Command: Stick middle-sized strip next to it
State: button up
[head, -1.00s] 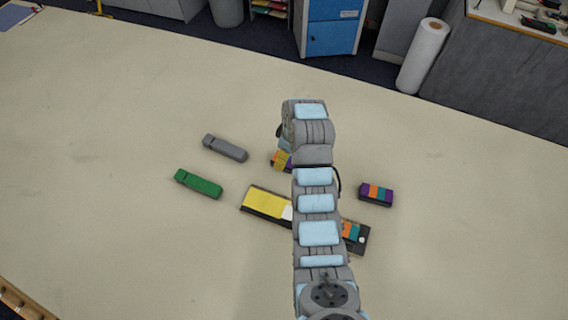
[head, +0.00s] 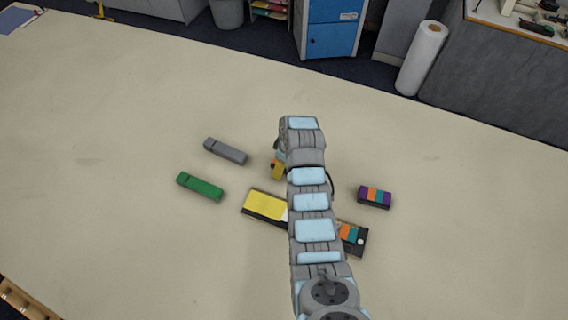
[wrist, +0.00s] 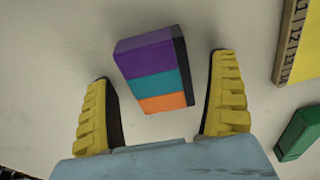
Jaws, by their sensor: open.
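A striped strip with purple, teal and orange bands (wrist: 150,70) lies on the table between my fingers in the wrist view. My gripper (wrist: 161,68) is open, with one yellow finger on each side and gaps to the strip. In the head view my gripper (head: 278,171) is mostly behind my arm, and only a bit of that strip shows. Another strip, purple, orange and teal (head: 375,197), lies to the right. A dark board (head: 264,218) bears a yellow panel (head: 264,205) and, at its right end, orange and teal bands (head: 349,232). My arm hides the board's middle.
A grey bar (head: 226,151) and a green bar (head: 200,187) lie left of my arm. The green bar (wrist: 298,132) and the board's numbered edge (wrist: 290,40) show at the right of the wrist view. The cloth table (head: 120,120) is clear elsewhere.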

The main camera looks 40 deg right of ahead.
jog(key=shift+c, duration=0.5)
jog(key=c, duration=1.2)
jog(key=shift+r, duration=0.1)
